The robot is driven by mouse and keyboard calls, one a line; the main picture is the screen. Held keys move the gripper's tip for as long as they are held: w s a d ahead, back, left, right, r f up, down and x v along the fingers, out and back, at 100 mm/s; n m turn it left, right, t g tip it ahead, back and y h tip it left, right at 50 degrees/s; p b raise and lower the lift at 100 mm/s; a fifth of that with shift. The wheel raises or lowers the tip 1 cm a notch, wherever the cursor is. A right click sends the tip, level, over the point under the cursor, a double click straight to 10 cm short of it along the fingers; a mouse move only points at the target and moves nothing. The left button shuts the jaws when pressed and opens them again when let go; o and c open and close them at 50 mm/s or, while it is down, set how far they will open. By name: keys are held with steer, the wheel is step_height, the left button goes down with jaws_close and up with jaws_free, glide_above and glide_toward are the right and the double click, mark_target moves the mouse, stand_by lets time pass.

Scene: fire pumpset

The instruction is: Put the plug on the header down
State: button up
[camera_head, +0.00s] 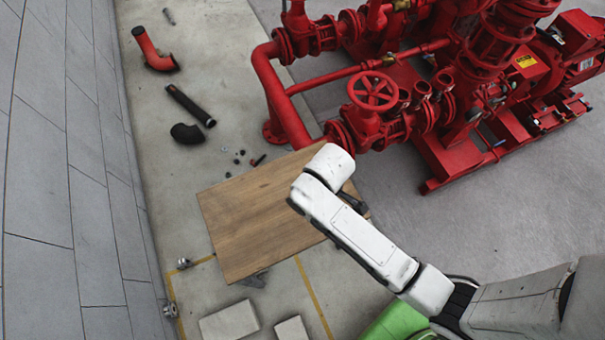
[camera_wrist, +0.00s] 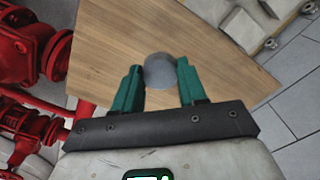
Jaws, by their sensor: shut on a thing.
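My gripper (camera_wrist: 159,84) shows in the wrist view with its two green fingers on either side of a round grey plug (camera_wrist: 159,70). The fingers are shut on the plug. Plug and fingers are seen over a wooden board (camera_wrist: 212,40); the gap below the plug cannot be judged. In the head view the white arm reaches over the right side of the board (camera_head: 250,215), and the plug is hidden there. The red pipework (camera_head: 275,85), which may include the header, stands behind the board. It also shows at the left of the wrist view (camera_wrist: 30,45).
A red valve handwheel (camera_head: 373,91) and pump set stand at the back right. A red elbow (camera_head: 152,52), a black pipe (camera_head: 190,105) and a black elbow (camera_head: 187,133) lie on the floor. Pale blocks (camera_head: 229,321) lie in front. Much of the board is bare.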

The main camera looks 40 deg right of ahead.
steer(key=w+f, duration=0.3)
steer(key=f, duration=0.1)
steer(key=w+a+f, duration=0.1)
steer(key=w+f, duration=0.1)
steer(key=shift+w+b, duration=0.3)
steer(key=shift+b, duration=0.1)
steer(key=shift+w+f, duration=0.2)
steer(key=shift+f, duration=1.55)
steer(key=shift+f+b, duration=0.15)
steer(key=shift+b, duration=0.15)
steer(key=o, duration=1.2)
steer(key=shift+c, duration=0.2)
step_height(320, 180, up, 12)
steer(key=p, duration=0.1)
